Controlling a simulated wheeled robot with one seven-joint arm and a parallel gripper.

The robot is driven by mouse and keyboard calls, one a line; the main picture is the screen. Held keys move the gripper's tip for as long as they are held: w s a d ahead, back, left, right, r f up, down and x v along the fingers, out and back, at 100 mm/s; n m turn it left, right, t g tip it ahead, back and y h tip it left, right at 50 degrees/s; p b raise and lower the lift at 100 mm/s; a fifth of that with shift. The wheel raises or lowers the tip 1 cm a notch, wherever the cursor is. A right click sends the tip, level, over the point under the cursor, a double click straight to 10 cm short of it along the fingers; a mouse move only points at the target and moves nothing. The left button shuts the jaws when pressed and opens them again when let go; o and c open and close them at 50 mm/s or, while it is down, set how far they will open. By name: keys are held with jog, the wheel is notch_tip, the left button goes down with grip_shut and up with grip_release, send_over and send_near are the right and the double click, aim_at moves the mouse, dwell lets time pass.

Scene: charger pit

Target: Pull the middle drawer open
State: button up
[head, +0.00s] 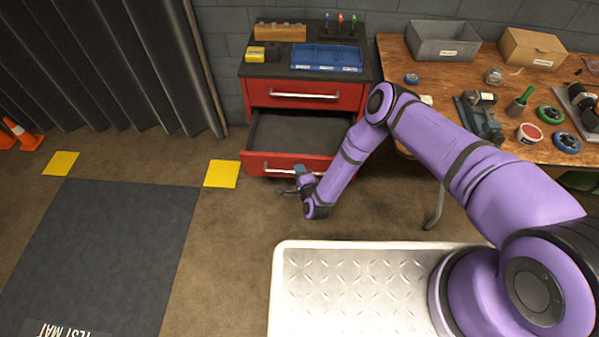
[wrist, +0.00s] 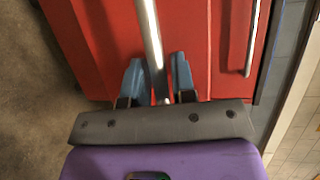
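The middle drawer (head: 300,130) of the red cabinet stands pulled out below the closed top drawer, and its grey inside looks empty. Its front (head: 262,163) carries a silver bar handle (head: 275,169), which also runs between my fingers in the wrist view (wrist: 150,35). My gripper (head: 298,185) is low at the right part of this drawer front. In the wrist view my two blue fingertips (wrist: 158,75) straddle the handle, with a visible gap on the right side, so the gripper looks open around the bar. My wrist partly hides the right end of the front.
The top drawer (head: 260,96) is shut. The cabinet top holds a blue tray (head: 325,58), a wooden block and a yellow item. A wooden workbench (head: 455,85) with tools stands to the right. Floor is free to the left, around the dark mat (head: 110,240).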

jog(key=v, duration=1)
jog(key=shift+s+d, duration=0.2)
jog(key=shift+s, duration=0.1)
jog(key=shift+w+r, duration=0.1)
